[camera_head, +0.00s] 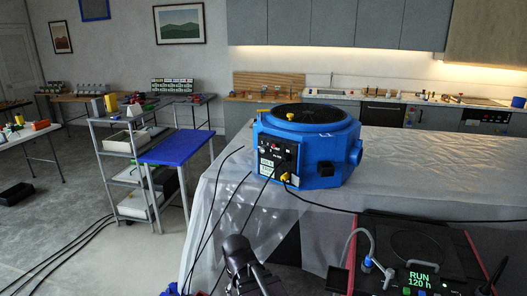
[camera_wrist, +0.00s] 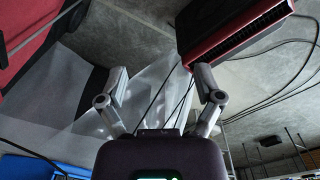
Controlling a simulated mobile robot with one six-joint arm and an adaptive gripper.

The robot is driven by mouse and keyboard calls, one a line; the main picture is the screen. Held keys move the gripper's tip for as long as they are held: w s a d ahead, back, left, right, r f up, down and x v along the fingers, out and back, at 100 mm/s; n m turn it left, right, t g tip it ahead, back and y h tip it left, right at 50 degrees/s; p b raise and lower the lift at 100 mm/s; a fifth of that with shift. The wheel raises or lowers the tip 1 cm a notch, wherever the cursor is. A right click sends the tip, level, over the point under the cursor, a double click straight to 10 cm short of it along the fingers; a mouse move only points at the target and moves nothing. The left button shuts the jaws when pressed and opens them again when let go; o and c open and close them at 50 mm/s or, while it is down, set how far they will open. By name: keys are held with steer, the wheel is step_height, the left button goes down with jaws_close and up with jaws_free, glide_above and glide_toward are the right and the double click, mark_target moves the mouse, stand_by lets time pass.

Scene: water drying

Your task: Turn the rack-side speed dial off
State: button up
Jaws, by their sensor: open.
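A blue eight-sided machine (camera_head: 335,172) with a dark round grille on top stands on the sheet-covered table in the head view. Its front-left face carries a black control panel (camera_head: 266,145) with small knobs, a red light and white labels below. The knobs are too small to tell which is the rack-side speed dial or how it is set. My gripper (camera_wrist: 160,75) is open in the wrist view, with nothing between its fingers. In the head view my dark arm end shows at the bottom centre, below and in front of the machine, apart from the panel.
A grey shelf rack (camera_head: 112,148) and a blue-topped stand (camera_head: 176,148) are at left. Clear plastic sheet (camera_head: 420,165) covers the table. Black cables hang before the machine. A red-sided dark unit (camera_head: 413,245), its display reading "RUN 120 h" (camera_head: 419,279), stands lower right.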

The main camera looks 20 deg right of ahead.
steer(key=w+d+r+m+t+h, duration=0.1)
steer(key=w+d+m+h, duration=0.2)
steer(key=w, duration=0.4)
steer(key=w+d+r+m+t+h, duration=0.1)
steer(key=w+d+m+h, duration=0.1)
steer(key=w+d, duration=0.35)
steer(key=m+t+h, duration=0.7)
steer(key=m+h, duration=0.2)
steer(key=h, duration=0.1)
glide_toward(262, 150)
steer(key=v, duration=0.4)
steer(key=shift+d+p, duration=0.1)
steer(key=shift+p, duration=0.2)
steer(key=x, duration=1.3)
steer(key=shift+w+d, duration=0.15)
steer(key=shift+d, duration=0.25)
